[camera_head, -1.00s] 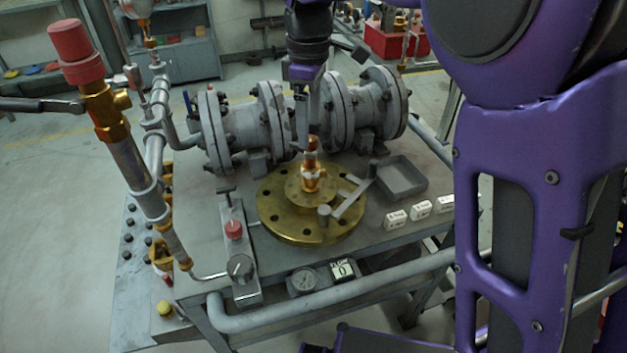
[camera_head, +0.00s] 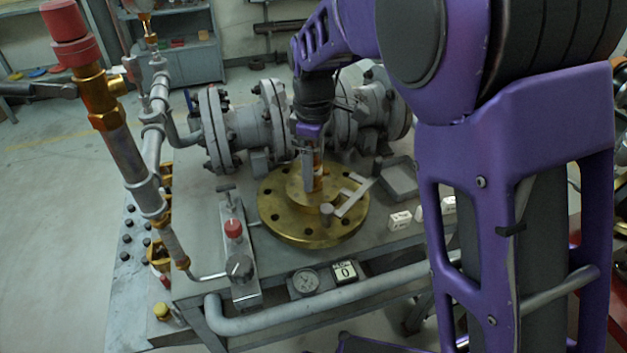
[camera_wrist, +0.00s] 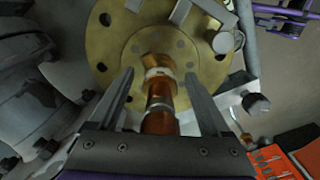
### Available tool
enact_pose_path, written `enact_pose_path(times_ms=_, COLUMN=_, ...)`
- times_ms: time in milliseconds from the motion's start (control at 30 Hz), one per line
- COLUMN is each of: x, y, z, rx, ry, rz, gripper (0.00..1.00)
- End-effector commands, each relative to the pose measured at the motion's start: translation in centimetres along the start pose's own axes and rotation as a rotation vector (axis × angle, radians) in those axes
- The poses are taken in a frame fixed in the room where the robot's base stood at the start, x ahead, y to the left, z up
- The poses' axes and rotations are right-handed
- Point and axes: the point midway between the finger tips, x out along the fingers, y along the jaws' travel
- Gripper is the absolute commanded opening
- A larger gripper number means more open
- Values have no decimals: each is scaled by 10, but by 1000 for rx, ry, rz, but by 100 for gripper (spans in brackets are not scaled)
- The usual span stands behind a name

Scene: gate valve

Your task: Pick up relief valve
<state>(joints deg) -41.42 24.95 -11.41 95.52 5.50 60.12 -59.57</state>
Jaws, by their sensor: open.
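The relief valve (camera_wrist: 162,98), a small copper-and-brass piece with a pale band, stands on the round brass flange (camera_head: 285,229). In the head view the relief valve (camera_head: 319,172) is partly hidden by my gripper (camera_head: 311,186). In the wrist view my gripper (camera_wrist: 158,78) is open, with one finger on each side of the relief valve. Gaps show between the valve and both fingers, so it is not clamped. The flange (camera_wrist: 102,53) with its bolt holes lies beyond the fingertips.
A grey T-shaped handle (camera_head: 354,197) lies over the flange's right side. Grey flanged pipes (camera_head: 237,130) stand behind. A grey tray (camera_head: 401,180) and white labelled blocks (camera_head: 400,221) are at right. A red-topped pipe (camera_head: 68,35) rises at left.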

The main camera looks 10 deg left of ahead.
Motion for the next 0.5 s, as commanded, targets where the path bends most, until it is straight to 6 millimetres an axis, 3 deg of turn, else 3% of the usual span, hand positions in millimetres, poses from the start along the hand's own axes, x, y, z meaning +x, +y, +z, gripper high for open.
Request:
enact_pose_path(times_ms=100, x=-1, y=0, z=0, rx=0, ry=1, rz=0, gripper=82)
enact_pose_path(times_ms=500, x=-1, y=0, z=0, rx=0, ry=1, rz=0, gripper=10)
